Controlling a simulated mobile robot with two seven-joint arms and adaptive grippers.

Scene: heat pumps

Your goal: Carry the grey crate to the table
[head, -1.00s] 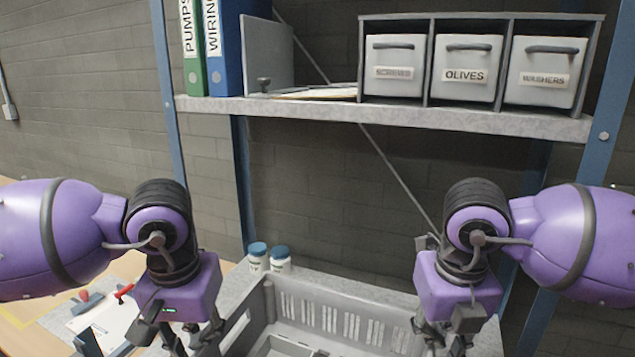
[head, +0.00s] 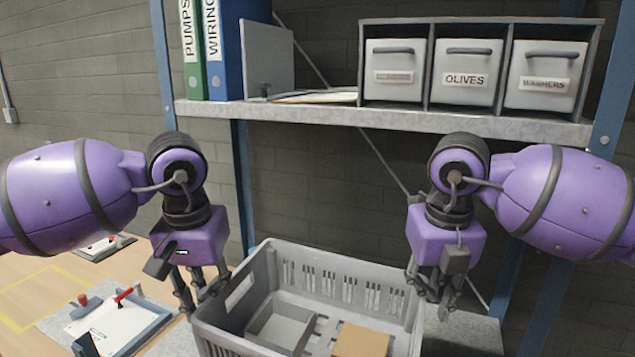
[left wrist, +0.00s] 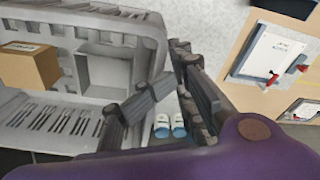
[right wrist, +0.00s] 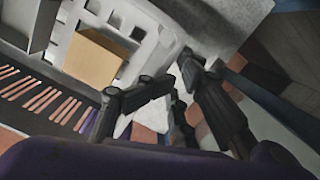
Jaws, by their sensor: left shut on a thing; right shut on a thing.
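The grey crate (head: 262,345) is held up between my two grippers, above the lower shelf, and looks about level. It holds a cardboard box (head: 361,340) and an open grey bin (head: 279,328). My left gripper (head: 203,300) is shut on the crate's left side wall; the wall also shows in the left wrist view (left wrist: 150,45). My right gripper (head: 437,300) is shut on the right side wall, seen in the right wrist view (right wrist: 165,40). The wooden table (head: 35,280) is at the left, with a yellow taped outline (head: 30,318) on it.
Two white jars with blue lids (left wrist: 170,127) stand on the lower shelf beneath. The upper shelf (head: 460,122) carries binders and labelled drawers. Blue rack posts flank the crate.

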